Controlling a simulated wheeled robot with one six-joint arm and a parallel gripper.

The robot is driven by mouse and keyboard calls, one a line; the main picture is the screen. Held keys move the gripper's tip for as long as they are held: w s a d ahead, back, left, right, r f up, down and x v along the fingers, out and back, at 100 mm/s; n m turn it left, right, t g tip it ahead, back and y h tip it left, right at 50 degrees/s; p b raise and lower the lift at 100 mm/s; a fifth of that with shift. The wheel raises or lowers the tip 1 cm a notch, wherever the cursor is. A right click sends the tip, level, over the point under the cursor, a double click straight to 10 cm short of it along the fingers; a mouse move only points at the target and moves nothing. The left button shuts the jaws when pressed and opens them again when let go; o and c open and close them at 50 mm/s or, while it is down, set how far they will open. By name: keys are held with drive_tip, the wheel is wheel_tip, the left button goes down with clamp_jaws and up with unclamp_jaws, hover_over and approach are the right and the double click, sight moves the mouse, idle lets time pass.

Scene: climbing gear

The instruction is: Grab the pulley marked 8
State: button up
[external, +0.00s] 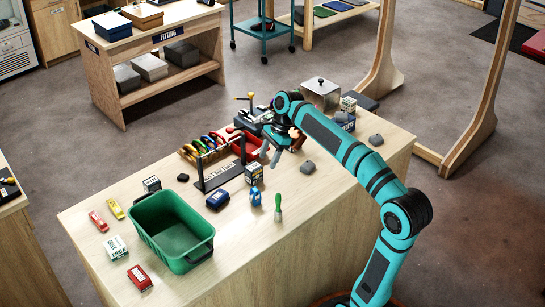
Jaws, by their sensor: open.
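My gripper (269,154) hangs over the middle of the wooden workbench (330,215), jaws open, with nothing visible between them. It is near a black metal stand (222,176) and a red thing (246,145) partly behind it. A small blue object (255,197) stands on the bench in front of the gripper; it may be a pulley, but I cannot read a number on it. No marking 8 is legible anywhere in this view. Whatever lies directly behind the gripper and forearm is hidden.
A green crate (152,231) stands at the bench's left. A rack of coloured tools (204,145) and a metal box (321,92) stand behind. The front right is clear.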

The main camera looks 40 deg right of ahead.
approach(251, 203)
drive_tip(key=shift+x, duration=0.85)
drive_tip(key=shift+s+x, duration=0.2)
drive_tip(key=shift+x, duration=2.3)
drive_tip(key=shift+a, duration=0.1)
drive_tip(key=shift+c, duration=0.4)
drive_tip(key=c, duration=1)
